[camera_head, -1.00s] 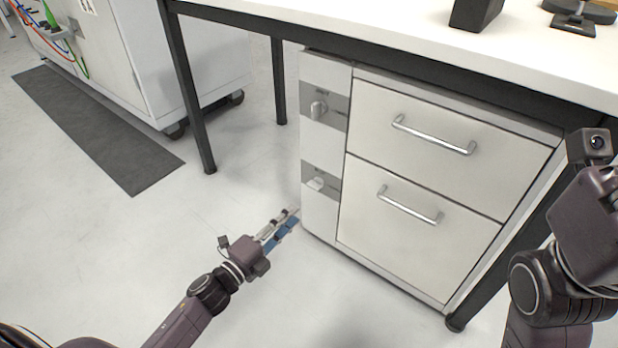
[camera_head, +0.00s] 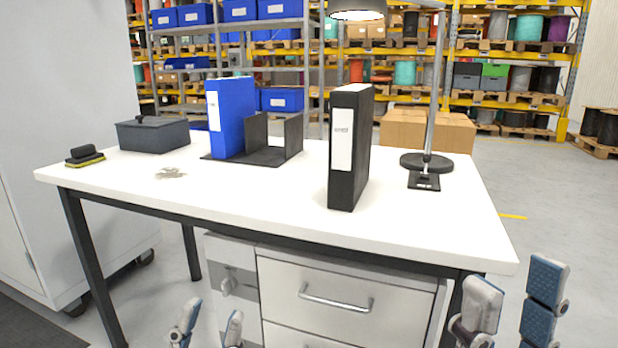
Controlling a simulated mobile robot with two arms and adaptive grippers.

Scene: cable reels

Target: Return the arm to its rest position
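My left gripper (camera_head: 212,314) shows at the bottom edge, left of centre, in front of the drawer cabinet (camera_head: 275,252). Its two fingertips are apart and nothing shows between them. My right gripper (camera_head: 512,292) is at the bottom right, in front of the table's right front corner. Its blue-padded fingers are spread with nothing between them. Both arms are below the picture and hidden.
The white table (camera_head: 250,205) carries a black binder (camera_head: 349,148), a blue binder (camera_head: 232,115) in a holder, a dark box (camera_head: 152,134), a brush (camera_head: 84,155) and a lamp (camera_head: 430,120). A tall grey cabinet (camera_head: 60,110) stands left. Racks (camera_head: 455,60) stand behind.

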